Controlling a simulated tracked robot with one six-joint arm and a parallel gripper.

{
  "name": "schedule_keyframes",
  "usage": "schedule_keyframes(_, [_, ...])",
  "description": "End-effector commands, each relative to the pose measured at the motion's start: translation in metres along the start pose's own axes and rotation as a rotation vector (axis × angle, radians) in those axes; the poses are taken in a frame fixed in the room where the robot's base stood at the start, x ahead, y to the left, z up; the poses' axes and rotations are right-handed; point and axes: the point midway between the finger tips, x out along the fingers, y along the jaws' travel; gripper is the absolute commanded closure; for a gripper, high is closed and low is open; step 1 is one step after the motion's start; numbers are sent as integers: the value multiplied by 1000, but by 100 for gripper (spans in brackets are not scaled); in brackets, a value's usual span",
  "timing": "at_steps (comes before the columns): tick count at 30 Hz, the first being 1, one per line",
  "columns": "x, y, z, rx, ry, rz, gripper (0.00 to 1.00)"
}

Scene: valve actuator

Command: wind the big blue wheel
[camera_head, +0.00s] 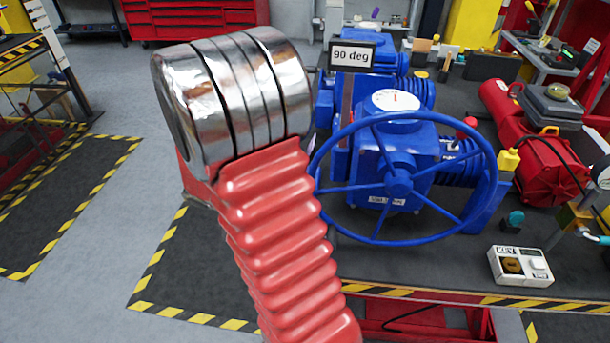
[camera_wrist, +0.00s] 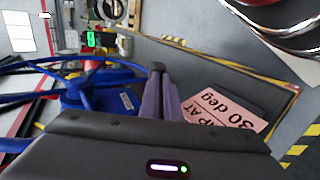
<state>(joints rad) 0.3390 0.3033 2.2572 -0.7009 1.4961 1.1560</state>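The big blue wheel (camera_head: 399,184) stands upright on the front of a blue valve actuator (camera_head: 410,140), with spokes around a central hub. A white dial with a red pointer (camera_head: 396,99) sits on top. The wheel also shows at the left of the wrist view (camera_wrist: 76,82). My gripper (camera_wrist: 158,70) shows there with its purple fingers together at the tip and nothing seen between them. It is to the right of the wheel and looks apart from it. In the head view my red arm hides the gripper.
A "90 deg" sign (camera_head: 352,55) stands behind the wheel. A pink card reading "30 deg" (camera_wrist: 222,108) shows right of my fingers. A white button box (camera_head: 520,266) and a red machine (camera_head: 545,155) are on the right. Open floor (camera_head: 110,230) lies left.

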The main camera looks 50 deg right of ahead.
Motion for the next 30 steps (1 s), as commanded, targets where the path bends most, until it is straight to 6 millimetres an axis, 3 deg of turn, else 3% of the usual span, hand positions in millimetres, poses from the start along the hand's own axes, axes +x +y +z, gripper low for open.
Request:
schedule_keyframes(19, [2, -2, -1, -9, 9, 11, 100])
schedule_keyframes(23, [-7, -2, 0, -8, 10, 10, 100])
schedule_keyframes(30, [-41, 1, 4, -3, 13, 7, 100])
